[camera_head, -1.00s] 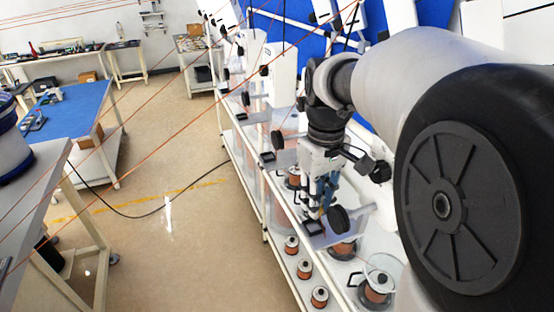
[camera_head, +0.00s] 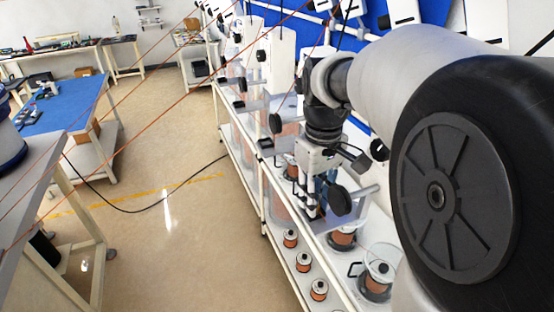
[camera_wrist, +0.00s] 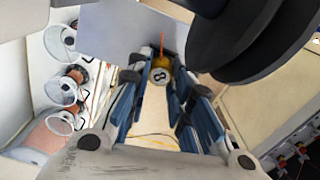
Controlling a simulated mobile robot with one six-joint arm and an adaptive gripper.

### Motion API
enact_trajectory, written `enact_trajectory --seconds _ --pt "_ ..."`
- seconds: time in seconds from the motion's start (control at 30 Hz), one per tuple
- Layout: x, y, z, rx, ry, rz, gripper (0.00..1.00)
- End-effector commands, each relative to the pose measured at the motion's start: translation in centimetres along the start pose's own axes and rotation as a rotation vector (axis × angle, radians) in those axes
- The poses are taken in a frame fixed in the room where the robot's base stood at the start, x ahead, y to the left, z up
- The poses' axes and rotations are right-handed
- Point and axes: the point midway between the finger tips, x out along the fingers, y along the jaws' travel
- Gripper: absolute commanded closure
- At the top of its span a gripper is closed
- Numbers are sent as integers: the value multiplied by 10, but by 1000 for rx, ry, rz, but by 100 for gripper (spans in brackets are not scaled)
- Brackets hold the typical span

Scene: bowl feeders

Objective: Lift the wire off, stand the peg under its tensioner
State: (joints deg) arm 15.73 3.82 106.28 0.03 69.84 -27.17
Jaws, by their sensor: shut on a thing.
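My gripper (camera_head: 314,205) hangs over the white feeder rack, with its fingers partly hidden. The wrist view shows its blue-and-grey fingers (camera_wrist: 160,88) on either side of a small round yellowish-and-white piece marked 8, apparently the peg (camera_wrist: 159,76). A thin orange wire (camera_wrist: 162,44) rises from or behind the peg; I cannot tell if they touch. A large dark tensioner disc (camera_head: 340,199) is close to the right of my gripper, and it fills the top right of the wrist view (camera_wrist: 240,40). A grey plate (camera_wrist: 125,30) is behind the fingertips.
Several copper spools (camera_head: 290,238) stand on the rack's lower ledge; larger spools (camera_head: 376,280) sit further in. White tensioner housings (camera_head: 283,58) with dark discs line the rack. Orange wires (camera_head: 150,133) cross the room. The floor (camera_head: 200,240) left of the rack is mostly clear.

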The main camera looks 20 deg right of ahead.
Motion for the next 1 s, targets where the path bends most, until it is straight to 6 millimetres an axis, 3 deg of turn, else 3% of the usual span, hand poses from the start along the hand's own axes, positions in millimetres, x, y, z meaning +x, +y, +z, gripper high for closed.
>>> enact_trajectory --seconds 0.23,0.27,0.6,1.0 --pt "1 0 0 0 0 0 100" --pt "1 0 0 0 0 0 79" --pt "1 0 0 0 0 0 57" --pt "-6 0 0 0 0 0 57"
